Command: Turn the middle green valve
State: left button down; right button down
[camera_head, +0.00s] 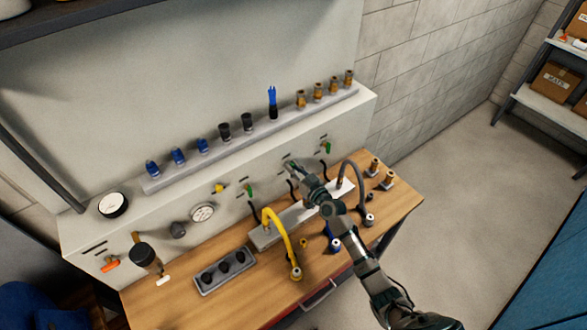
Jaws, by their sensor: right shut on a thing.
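My right gripper (296,170) reaches up from the lower right to the front of the grey-white panel (82,238). It is shut at the place between two green valves, on the middle green valve, which it hides almost fully. Another green valve (249,190) shows to the left of the gripper. A third green valve (326,148) shows to its right, and both are clear of it. The turn of the middle valve cannot be made out. My left gripper is not in view.
On the wooden bench (215,297), a yellow hose (284,240) and a grey hose (358,180) arch up on either side of my right arm. A dark tray (224,271) lies to the left. Blue, black and brass fittings line the ledge (160,183) above. The floor at right is clear.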

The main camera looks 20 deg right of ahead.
jog(key=m, duration=0.5)
jog(key=d+m+b, duration=0.1)
jog(key=m, duration=0.2)
jog(key=shift+w+f+m, duration=0.15)
jog(key=shift+f+m, duration=0.15)
jog(key=shift+f, duration=0.05)
jog(key=shift+d+f+m, duration=0.1)
jog(key=shift+f+m, duration=0.1)
jog(key=shift+m, duration=1.25)
jog(key=shift+a+f+m, duration=0.1)
jog(key=shift+f+m, duration=0.05)
jog(key=shift+m, duration=1.25)
jog(key=shift+d+f+m, duration=0.1)
jog(key=shift+f+m, duration=0.1)
jog(key=shift+m, duration=1.25)
jog(key=shift+f, duration=0.1)
jog(key=c, duration=1.2)
grip_release()
